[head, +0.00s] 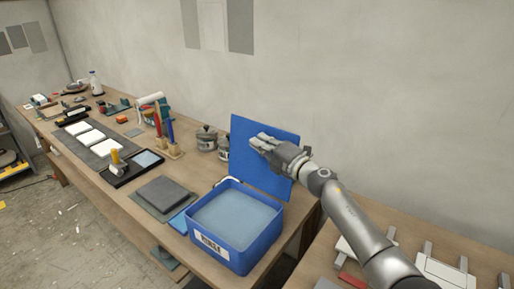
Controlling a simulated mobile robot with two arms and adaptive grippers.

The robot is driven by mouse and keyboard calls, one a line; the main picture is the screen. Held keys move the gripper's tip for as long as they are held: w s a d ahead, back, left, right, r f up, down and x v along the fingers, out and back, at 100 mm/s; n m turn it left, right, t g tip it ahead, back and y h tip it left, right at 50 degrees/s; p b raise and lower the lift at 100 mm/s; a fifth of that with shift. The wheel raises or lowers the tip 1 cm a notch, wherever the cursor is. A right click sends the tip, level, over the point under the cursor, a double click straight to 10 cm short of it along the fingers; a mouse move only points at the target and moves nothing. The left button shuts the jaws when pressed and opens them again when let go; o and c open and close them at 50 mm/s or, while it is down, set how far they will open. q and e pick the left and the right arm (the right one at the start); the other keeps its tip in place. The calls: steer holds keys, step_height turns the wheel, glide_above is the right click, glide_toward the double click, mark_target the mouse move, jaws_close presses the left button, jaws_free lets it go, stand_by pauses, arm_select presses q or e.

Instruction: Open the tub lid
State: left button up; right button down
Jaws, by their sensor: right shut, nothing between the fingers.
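A blue tub (225,251) with a white label on its front stands on the wooden bench, with a flat grey-blue surface inside. Its blue lid (247,128) stands nearly upright at the back of the tub, so the tub is open on top. My right gripper (262,142) is shut and empty in front of the upper part of the lid and hides part of it. I cannot tell whether its fingers touch the lid. My left gripper is not in view.
Two lidded grey pots (207,138) stand left of the lid. Grey slabs (164,195) lie left of the tub. Tools in a wooden rack (168,147) and a dark tray (132,169) are farther left. A second table (420,235) with white pieces is at the right. The wall is close behind.

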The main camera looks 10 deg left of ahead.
steer(key=shift+w+d, duration=0.15)
steer(key=shift+w, duration=0.3)
steer(key=shift+s, duration=0.1)
